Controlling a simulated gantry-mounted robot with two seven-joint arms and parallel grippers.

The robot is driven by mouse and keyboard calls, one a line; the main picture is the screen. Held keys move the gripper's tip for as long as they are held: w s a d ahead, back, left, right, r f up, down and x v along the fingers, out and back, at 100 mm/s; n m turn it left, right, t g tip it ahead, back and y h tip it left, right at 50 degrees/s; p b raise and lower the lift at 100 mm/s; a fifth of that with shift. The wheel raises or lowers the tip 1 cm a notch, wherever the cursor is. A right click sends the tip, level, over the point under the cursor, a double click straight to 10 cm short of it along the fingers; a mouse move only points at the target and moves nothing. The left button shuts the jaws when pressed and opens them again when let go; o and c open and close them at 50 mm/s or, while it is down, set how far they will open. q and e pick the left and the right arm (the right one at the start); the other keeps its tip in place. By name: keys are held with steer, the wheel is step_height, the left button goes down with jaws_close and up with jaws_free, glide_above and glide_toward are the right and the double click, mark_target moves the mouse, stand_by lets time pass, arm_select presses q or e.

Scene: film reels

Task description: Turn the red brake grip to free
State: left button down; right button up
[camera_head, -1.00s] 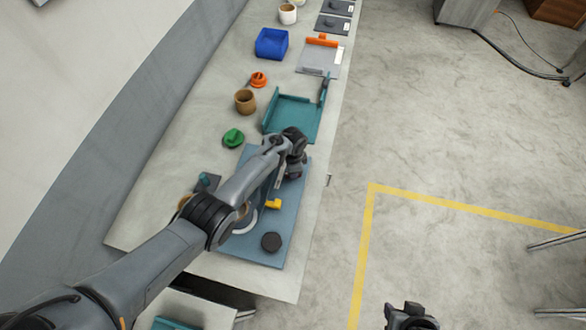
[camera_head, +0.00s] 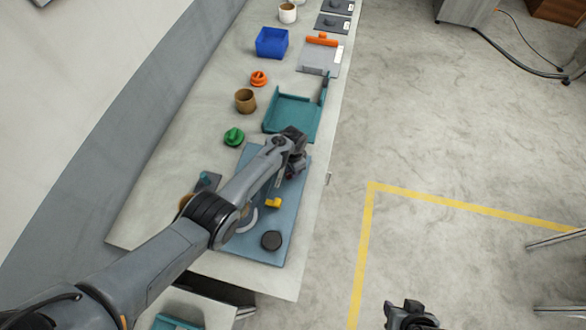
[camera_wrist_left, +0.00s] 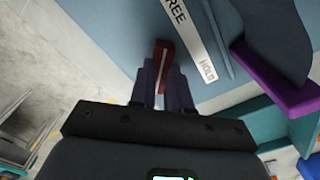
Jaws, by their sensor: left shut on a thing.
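The red brake grip (camera_wrist_left: 164,58) shows in the left wrist view as a short red bar with a pale line along it. My left gripper (camera_wrist_left: 163,84) is shut on it, with one dark finger on each side; the fingers hide its lower part. A white label strip (camera_wrist_left: 192,40) beside it reads FREE toward the top and HOLD lower down. I cannot tell which word the grip points to. In the head view my left gripper (camera_head: 293,168) is low over the blue board (camera_head: 284,225), and the grip is mostly hidden. My right gripper (camera_head: 410,314) hangs over the floor; its jaws are unclear.
A yellow piece (camera_head: 273,203) and a black round knob (camera_head: 271,240) are on the board near my arm. A teal tray (camera_head: 294,112) stands just beyond it. A green knob (camera_head: 234,137), brown cup (camera_head: 245,100) and blue bin (camera_head: 271,43) stand farther along the table.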

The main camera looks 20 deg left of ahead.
arm_select(q)
steer(key=c, duration=1.1)
jaws_free()
steer(key=shift+r, duration=0.1)
steer(key=shift+r+p, duration=1.7)
steer(key=shift+r, duration=3.6)
